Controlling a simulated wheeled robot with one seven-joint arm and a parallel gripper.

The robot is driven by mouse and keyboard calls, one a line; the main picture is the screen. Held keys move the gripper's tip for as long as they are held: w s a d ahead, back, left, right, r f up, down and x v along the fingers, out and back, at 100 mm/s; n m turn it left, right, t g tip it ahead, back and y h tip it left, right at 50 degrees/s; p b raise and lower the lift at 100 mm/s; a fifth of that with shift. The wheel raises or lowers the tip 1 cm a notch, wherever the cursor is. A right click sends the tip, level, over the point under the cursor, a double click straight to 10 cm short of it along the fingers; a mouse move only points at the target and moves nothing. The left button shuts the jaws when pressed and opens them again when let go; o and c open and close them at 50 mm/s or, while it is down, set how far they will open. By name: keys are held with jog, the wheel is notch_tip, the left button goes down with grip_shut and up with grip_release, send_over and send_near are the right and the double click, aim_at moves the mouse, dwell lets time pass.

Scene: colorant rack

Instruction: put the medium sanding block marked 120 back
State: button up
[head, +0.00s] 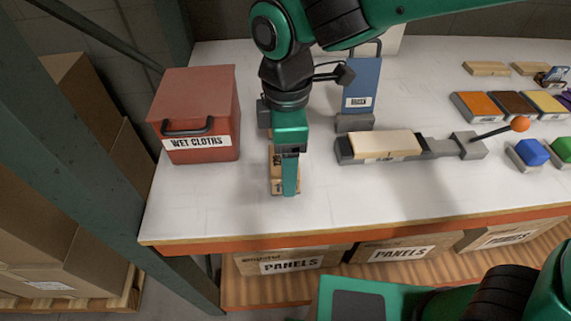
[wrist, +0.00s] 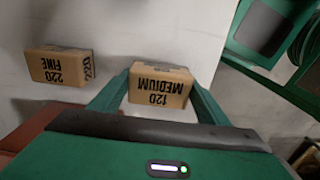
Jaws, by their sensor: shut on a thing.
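The medium sanding block, a tan box marked 120 MEDIUM, is between my gripper's fingers in the wrist view (wrist: 158,86), with its print upside down. My gripper (wrist: 155,95) is shut on it, one finger on each side. In the head view my gripper (head: 287,178) points down near the table's front left, and a finger covers part of the block (head: 276,186). The block is at or just above the white tabletop; I cannot tell whether it touches. A second tan block marked 220 FINE (wrist: 60,66) lies beside it, apart, in the wrist view.
A red WET CLOTHS box (head: 200,115) stands left of my gripper. A blue upright panel (head: 362,85) stands behind right. A grey fixture (head: 440,147) with a pale board (head: 385,144) and orange-knobbed lever (head: 520,125) lies right. The front tabletop strip is clear.

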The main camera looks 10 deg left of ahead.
jog(key=shift+f, duration=1.1)
jog(key=o, duration=1.1)
jog(key=shift+f, duration=0.1)
notch_tip(320, 180, up, 12)
jog(key=shift+r, duration=0.1)
jog(key=shift+s, duration=0.1)
